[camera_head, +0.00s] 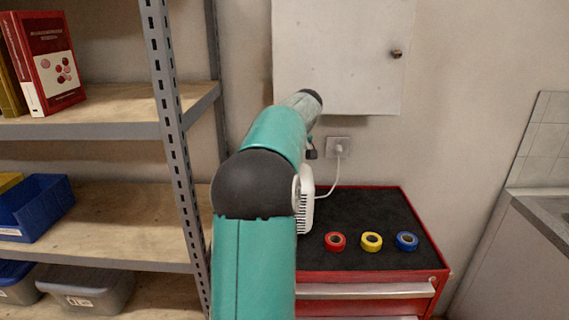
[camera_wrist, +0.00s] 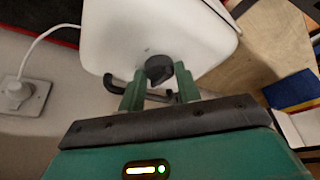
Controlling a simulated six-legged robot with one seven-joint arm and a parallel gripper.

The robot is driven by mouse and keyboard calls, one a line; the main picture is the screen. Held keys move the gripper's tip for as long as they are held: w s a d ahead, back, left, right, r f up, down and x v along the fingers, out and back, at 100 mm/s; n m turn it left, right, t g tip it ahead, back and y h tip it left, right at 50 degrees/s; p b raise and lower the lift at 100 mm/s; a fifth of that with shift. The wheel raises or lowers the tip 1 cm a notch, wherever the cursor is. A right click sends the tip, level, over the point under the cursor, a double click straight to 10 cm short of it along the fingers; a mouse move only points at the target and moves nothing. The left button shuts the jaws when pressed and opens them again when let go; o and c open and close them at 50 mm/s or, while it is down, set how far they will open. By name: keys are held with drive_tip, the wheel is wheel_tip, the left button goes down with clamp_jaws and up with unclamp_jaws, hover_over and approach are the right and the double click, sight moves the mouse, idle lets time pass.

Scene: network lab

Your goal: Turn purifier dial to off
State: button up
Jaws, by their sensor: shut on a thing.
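The purifier (camera_head: 306,200) is a white unit with a vented side on the red cabinet's black top, mostly hidden behind my arm in the head view. In the wrist view the purifier (camera_wrist: 190,28) fills the upper middle. Its dark round dial (camera_wrist: 159,69) sits between the two green fingers of my gripper (camera_wrist: 159,78), which is shut on it. The dial's pointer and markings are too small to read. In the head view my arm hides the dial and the fingertips.
Red (camera_head: 335,242), yellow (camera_head: 371,242) and blue (camera_head: 406,241) tape rolls lie on the cabinet top (camera_head: 370,205). A white cord runs to the wall socket (camera_head: 338,147). A metal shelf (camera_head: 178,130) stands left, and a wall cabinet (camera_head: 340,50) hangs above.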

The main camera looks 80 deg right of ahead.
drive_tip(key=o, duration=1)
drive_tip(key=v, duration=1.3)
drive_tip(key=shift+s+r, duration=0.1)
drive_tip(key=shift+r, duration=0.25)
